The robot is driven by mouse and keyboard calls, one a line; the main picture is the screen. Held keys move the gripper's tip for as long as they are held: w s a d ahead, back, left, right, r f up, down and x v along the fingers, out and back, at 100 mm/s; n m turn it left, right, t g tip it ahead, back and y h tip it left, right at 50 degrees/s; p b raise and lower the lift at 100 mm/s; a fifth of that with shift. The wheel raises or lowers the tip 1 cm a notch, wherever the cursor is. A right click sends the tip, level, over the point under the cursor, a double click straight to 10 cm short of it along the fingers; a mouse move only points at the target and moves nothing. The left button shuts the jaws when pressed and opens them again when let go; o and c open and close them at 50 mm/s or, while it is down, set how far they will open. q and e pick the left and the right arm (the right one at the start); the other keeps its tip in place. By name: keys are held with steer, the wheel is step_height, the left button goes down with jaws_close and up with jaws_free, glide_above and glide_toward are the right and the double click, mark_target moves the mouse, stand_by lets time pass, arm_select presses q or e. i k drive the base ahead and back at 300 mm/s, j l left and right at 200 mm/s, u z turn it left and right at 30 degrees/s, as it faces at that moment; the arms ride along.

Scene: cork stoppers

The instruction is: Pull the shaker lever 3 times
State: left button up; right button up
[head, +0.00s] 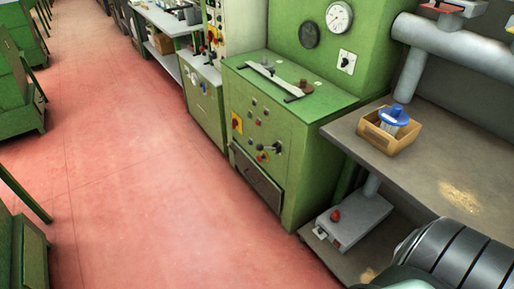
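A green machine cabinet (300,115) stands right of centre in the head view. Its front carries several small knobs, a red-and-yellow switch (237,123) and a dark handle-like lever (275,148). A bar with a dark grip end (303,88) lies on its top. I cannot tell which of these, if any, is the shaker lever. Neither of my grippers is in view.
A grey workbench (440,160) on the right holds a wooden box (378,137) with a blue-topped item (395,116). A grey unit with a red button (335,215) sits below. Red floor (150,180) is open at left, beside green cabinets (15,95).

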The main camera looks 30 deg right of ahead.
mark_target(259, 147)
steer(key=z, duration=0.95)
